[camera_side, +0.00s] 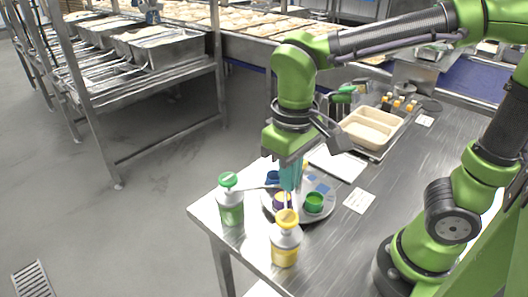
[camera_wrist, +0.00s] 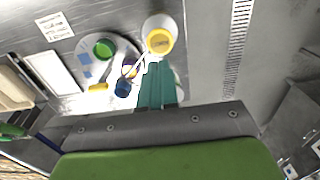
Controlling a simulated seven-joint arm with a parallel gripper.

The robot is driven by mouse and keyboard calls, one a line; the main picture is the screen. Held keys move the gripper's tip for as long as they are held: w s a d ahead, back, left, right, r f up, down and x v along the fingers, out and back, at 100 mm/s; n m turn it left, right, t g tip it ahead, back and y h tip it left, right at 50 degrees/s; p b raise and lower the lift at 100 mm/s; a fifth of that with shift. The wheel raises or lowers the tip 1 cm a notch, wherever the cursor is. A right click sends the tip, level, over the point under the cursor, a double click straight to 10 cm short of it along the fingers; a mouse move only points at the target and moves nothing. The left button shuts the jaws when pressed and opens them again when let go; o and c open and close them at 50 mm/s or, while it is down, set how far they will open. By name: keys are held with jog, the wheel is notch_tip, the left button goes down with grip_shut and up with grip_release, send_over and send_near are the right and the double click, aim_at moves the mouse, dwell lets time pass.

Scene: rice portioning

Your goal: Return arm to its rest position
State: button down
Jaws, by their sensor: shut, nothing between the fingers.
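My gripper (camera_side: 291,184) has teal fingers pointing down, shut and empty, over the round grey tray (camera_side: 325,197) near the front of the steel table. In the wrist view the shut fingers (camera_wrist: 157,72) show side by side, with their tips close to the cups in the picture. The tray holds a green cup (camera_side: 314,203), a blue cup (camera_side: 272,177) and a purple cup (camera_side: 281,201). A yellow cup (camera_wrist: 98,88) shows in the wrist view. Whether the fingers touch any cup, I cannot tell.
A green-capped bottle (camera_side: 230,203) and a yellow-capped bottle (camera_side: 285,241) stand close to the tray. A beige food tray (camera_side: 371,129), small dark-based bottles (camera_side: 398,103) and a white card (camera_side: 359,200) lie further back or right. The table's right-middle is clear.

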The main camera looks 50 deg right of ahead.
jog(key=shift+w+f, duration=0.15)
jog(key=shift+f, duration=0.15)
jog(key=s+d+r+m+t+y, duration=0.1)
jog(key=d+r+m+t+y, duration=0.1)
jog(key=d+t, duration=0.5)
jog(key=d+r+m, duration=0.1)
jog(key=d+m, duration=0.1)
jog(key=d, duration=0.1)
jog(key=shift+s+d+r, duration=0.15)
jog(key=shift+r, duration=0.25)
dwell(1.0)
